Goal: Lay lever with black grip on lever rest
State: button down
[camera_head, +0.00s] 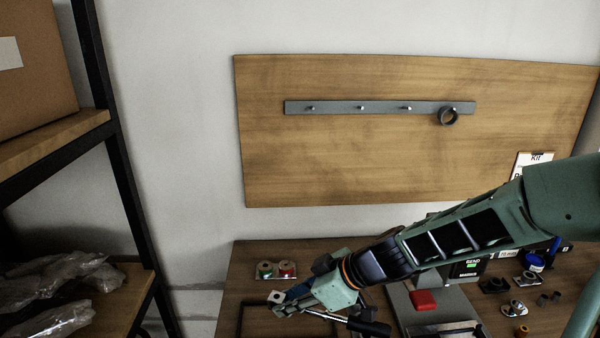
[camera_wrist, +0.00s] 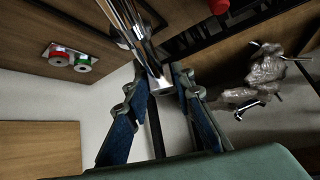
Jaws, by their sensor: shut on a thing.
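My gripper (camera_head: 288,301) is low over the left part of the workbench, angled down to the left. It is shut on a chrome lever (camera_head: 336,316), whose black grip (camera_head: 370,327) sticks out to the right. In the wrist view the lever's bright shaft (camera_wrist: 144,45) runs from the top edge down to an end between the fingertips (camera_wrist: 160,88). The black grip is not clear in that view. A small pale square end (camera_head: 277,297) shows at the fingertips in the head view. I cannot make out for certain which thing is the lever rest.
A plate with green and red rollers (camera_head: 276,269) sits behind my gripper. A red block (camera_head: 424,300) lies on a grey plate to the right, with several small parts beyond. A shelf (camera_head: 128,300) with plastic-wrapped items stands left. A pegboard rail (camera_head: 380,107) hangs behind.

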jog(key=w+d+r+m+t+h+p, duration=0.2)
jog(key=w+d+r+m+h+p, duration=0.1)
jog(key=d+r+m+h, duration=0.2)
jog(key=w+d+r+m+t+h+p, duration=0.3)
jog(key=d+r+m+h, duration=0.3)
jog(key=d+r+m, duration=0.3)
jog(key=w+d+m, duration=0.1)
jog(key=d+m, duration=0.1)
jog(key=m, duration=0.1)
jog(key=shift+w+r, duration=0.2)
jog(key=shift+w, duration=0.1)
dwell(0.3)
